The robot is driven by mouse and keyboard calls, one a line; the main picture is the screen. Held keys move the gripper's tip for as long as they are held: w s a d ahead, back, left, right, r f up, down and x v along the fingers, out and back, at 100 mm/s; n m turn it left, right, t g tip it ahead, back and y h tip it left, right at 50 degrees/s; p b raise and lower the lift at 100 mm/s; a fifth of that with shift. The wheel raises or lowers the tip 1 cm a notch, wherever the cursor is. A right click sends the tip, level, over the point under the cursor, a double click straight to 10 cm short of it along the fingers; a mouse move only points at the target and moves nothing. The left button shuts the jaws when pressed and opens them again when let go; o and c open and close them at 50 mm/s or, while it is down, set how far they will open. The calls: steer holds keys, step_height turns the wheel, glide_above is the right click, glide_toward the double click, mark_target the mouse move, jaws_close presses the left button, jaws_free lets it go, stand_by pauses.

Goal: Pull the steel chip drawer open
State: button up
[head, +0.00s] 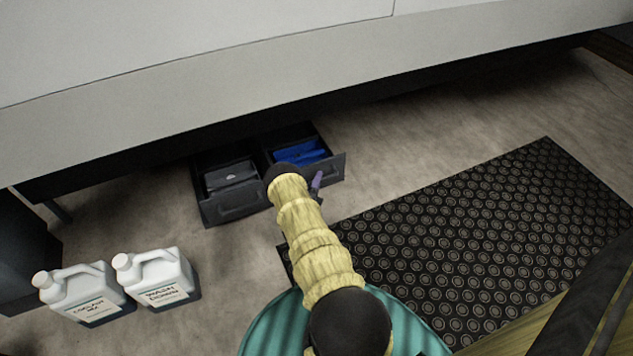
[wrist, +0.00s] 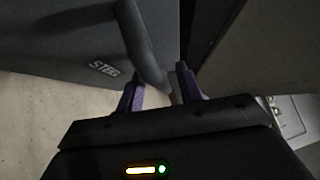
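Two dark drawers stand out from under the machine in the head view, both showing their insides. The left drawer (head: 240,212) holds grey pieces and the right drawer (head: 334,168) holds blue ones. In the head view a purple finger (head: 317,183) shows before the right drawer; my arm hides the rest.
Two white jugs (head: 160,277) stand on the floor at the left. A black patterned mat (head: 470,240) covers the floor at the right. The pale machine body (head: 250,55) overhangs the drawers. Bare floor lies between the jugs and drawers.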

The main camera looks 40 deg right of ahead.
steer(key=shift+d+r, duration=0.1)
steer(key=shift+d, duration=0.05)
jaws_close()
stand_by(0.4)
